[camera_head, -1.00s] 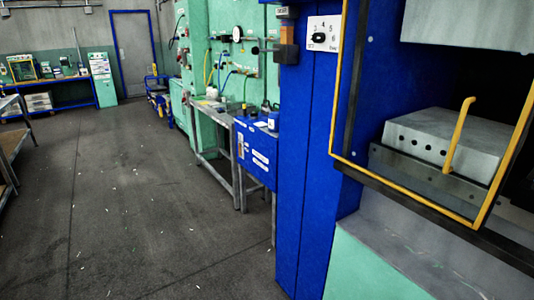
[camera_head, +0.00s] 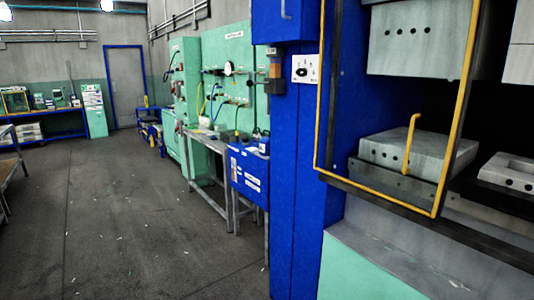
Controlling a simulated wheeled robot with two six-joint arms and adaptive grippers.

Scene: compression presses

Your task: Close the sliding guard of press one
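The blue press (camera_head: 297,180) stands at the right of the head view. Its sliding guard (camera_head: 317,120) is a yellow-edged frame across the left part of the press opening. A yellow upright handle (camera_head: 410,145) shows within the frame. Behind the guard, a grey lower block (camera_head: 390,150) with a row of holes and a grey upper block (camera_head: 420,40) are visible, with a gap between them. More of the opening lies uncovered to the right of the frame. No number marking the press is readable. Neither of my grippers is in view.
A dial plate (camera_head: 305,69) is on the press's blue column. A dark rail (camera_head: 420,215) runs under the guard. To the left stand a blue box (camera_head: 249,170) and a metal table (camera_head: 205,150).

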